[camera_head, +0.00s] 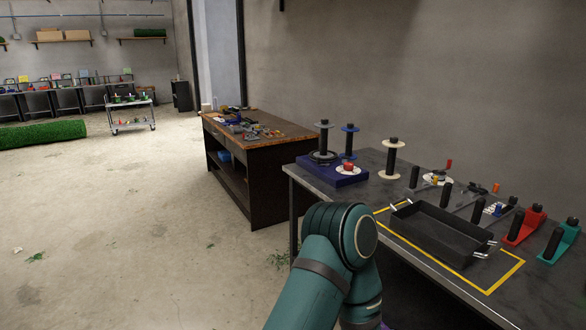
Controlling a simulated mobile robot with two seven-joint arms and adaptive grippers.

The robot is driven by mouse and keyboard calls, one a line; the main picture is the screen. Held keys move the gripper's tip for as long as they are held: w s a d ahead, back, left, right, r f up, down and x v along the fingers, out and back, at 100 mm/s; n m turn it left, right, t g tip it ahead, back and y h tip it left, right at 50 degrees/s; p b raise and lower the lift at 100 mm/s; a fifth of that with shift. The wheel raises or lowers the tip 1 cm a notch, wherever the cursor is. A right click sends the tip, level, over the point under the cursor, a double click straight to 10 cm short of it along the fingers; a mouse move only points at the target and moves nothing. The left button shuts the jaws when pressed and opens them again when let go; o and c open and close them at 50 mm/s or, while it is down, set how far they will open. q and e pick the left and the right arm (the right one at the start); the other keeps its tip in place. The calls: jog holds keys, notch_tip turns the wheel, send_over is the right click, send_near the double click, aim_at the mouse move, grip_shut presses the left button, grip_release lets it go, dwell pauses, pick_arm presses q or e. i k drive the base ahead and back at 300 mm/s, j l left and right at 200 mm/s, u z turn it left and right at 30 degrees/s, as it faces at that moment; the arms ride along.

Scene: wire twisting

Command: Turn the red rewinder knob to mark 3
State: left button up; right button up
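A small red knob (348,164) sits on a round white dial (348,170) on a dark blue base (331,175) at the table's far left end. A grey spool stand with a black post (323,138) rises from the same base. The marks on the dial are too small to read. Another red upright part (449,165) shows farther right, beside a white disc (436,178). I cannot tell which of these is the rewinder knob for certain. One of my teal arms fills the lower middle, but neither gripper shows.
A dark tray (440,232) lies inside a yellow outline (508,276) on the grey table. Red (526,226) and green (561,240) stands are at right. A wooden workbench (268,143) stands left; open floor lies beyond.

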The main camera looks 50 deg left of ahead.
aim_at(347, 166)
jog(key=u, duration=1.35)
jog(key=z, duration=0.35)
jog(key=i+j+z, duration=0.1)
jog(key=z, duration=0.25)
jog(key=i+j+z, duration=0.1)
jog(key=j+z, duration=0.15)
jog(key=z, duration=0.15)
jog(key=j+z, duration=0.35)
jog(key=i+j+z, duration=0.1)
jog(key=j+z, duration=0.15)
jog(key=j, duration=0.2)
jog(key=i+j+z, duration=0.2)
jog(key=j, duration=0.2)
jog(key=j+z, duration=0.1)
jog(key=j, duration=0.55)
jog(key=k+j+z, duration=0.1)
jog(key=j, duration=0.6)
jog(key=j+z, duration=0.1)
jog(key=j, duration=0.55)
jog(key=k, duration=0.1)
